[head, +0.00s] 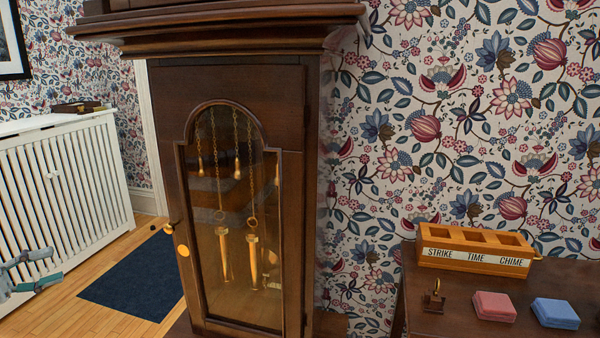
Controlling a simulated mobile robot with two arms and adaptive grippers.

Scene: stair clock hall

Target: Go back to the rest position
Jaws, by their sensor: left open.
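My left gripper (50,266) shows at the left edge of the head view. Its two fingers are apart, with nothing between them. It is in front of the white slatted radiator cover (62,178), well to the left of the tall clock; I cannot tell how far it is from the cover. Most of the left arm is outside the picture. My right gripper is not in view.
The dark wooden clock (290,180) stands in the middle, its glazed door apparently closed over weights and chains. A side table (430,318) at right bears a wooden tray (475,262), a padlock-like piece (433,301), a pink block (493,306) and a blue block (555,313). A dark mat (135,283) lies on the floor.

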